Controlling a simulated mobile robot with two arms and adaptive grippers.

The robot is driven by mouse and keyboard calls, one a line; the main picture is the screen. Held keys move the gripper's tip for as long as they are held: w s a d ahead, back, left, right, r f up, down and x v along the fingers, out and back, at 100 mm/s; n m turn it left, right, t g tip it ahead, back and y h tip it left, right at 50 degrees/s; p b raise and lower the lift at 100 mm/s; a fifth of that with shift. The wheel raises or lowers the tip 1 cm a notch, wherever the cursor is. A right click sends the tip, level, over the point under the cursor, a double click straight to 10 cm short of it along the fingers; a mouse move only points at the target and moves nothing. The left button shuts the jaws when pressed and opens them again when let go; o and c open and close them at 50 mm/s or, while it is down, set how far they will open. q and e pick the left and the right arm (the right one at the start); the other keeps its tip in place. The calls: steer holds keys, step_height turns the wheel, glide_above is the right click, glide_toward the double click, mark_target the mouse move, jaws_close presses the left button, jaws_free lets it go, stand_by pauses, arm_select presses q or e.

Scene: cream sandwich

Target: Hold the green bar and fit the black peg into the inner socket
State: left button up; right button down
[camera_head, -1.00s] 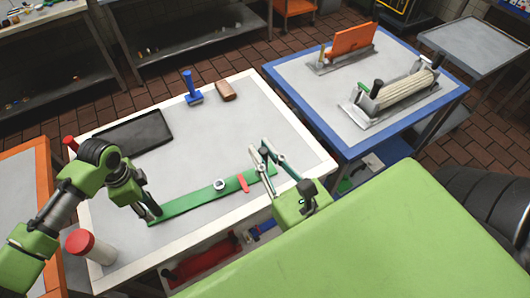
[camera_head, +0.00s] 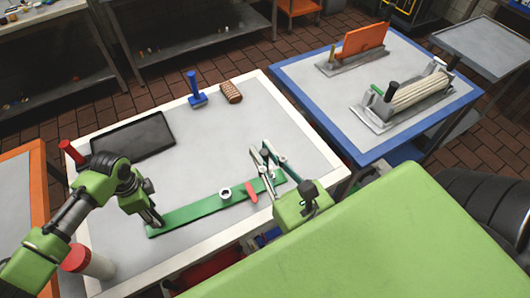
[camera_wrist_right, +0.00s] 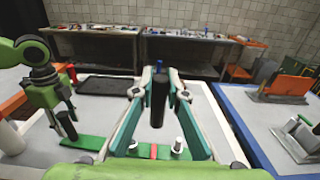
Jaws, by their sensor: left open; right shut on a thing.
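The green bar (camera_head: 190,214) lies flat on the white-edged table. It carries a pale round socket (camera_head: 225,193) and a red tab (camera_head: 251,195). In the right wrist view a socket (camera_wrist_right: 133,147) stands left of the red tab (camera_wrist_right: 153,152) and another (camera_wrist_right: 178,146) stands right of it. My left gripper (camera_head: 156,223) is open at the bar's left end; whether its fingers straddle the bar is unclear. My right gripper (camera_wrist_right: 158,96) is shut on the black peg (camera_wrist_right: 157,105), which hangs roughly upright above the bar's right part, apart from the sockets.
Behind the bar are a black tray (camera_head: 133,136), a blue-handled tool (camera_head: 196,92) and a brown block (camera_head: 231,92). A red-lidded jar (camera_head: 76,258) stands near my left arm. A blue-edged table (camera_head: 345,138) adjoins on the right. The middle of the white table is clear.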

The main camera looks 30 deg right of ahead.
arm_select(q)
step_height(320, 180, down, 3)
steer(key=shift+s+f+b, duration=0.15)
steer(key=shift+f+b, duration=0.05)
steer(key=shift+b, duration=1)
arm_select(e)
steer(key=f, duration=0.3)
steer(key=shift+s+f, duration=0.15)
steer(key=shift+s, duration=0.05)
arm_select(q)
steer(key=shift+f, duration=0.1)
arm_select(e)
steer(key=shift+w+f, duration=0.1)
arm_select(q)
jaws_close()
jaws_free()
jaws_close()
